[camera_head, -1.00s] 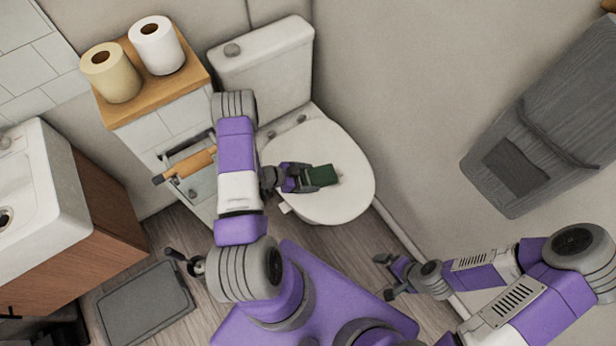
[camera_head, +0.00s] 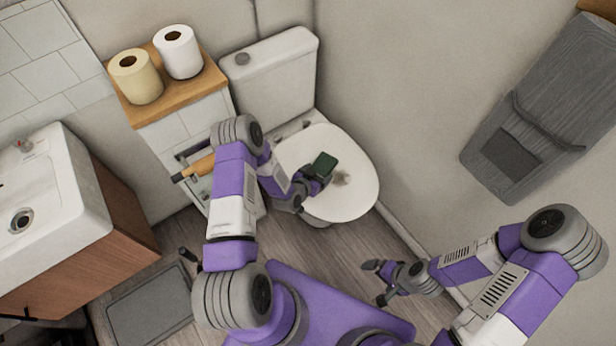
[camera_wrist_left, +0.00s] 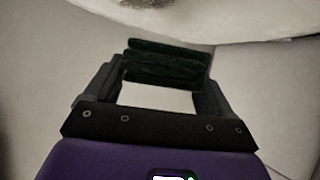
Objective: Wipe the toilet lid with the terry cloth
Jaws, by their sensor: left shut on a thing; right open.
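The white toilet lid (camera_head: 352,204) is closed, with a brownish smudge (camera_head: 342,180) near its middle. My left gripper (camera_head: 314,182) is over the lid's left part, shut on the dark green folded terry cloth (camera_head: 322,165). The cloth is tilted and sits just beside the smudge. In the left wrist view the cloth (camera_wrist_left: 168,63) lies between the fingertips (camera_wrist_left: 155,75), with the lid's edge (camera_wrist_left: 225,25) beyond it; they look apart there. My right gripper (camera_head: 380,283) is open and empty, low over the floor at right of my base.
The toilet tank (camera_head: 270,85) stands behind the lid. A shelf unit (camera_head: 185,98) with two paper rolls and a holder is close to my left arm. A sink cabinet (camera_head: 110,225) is at left. Floor right of the toilet is narrow.

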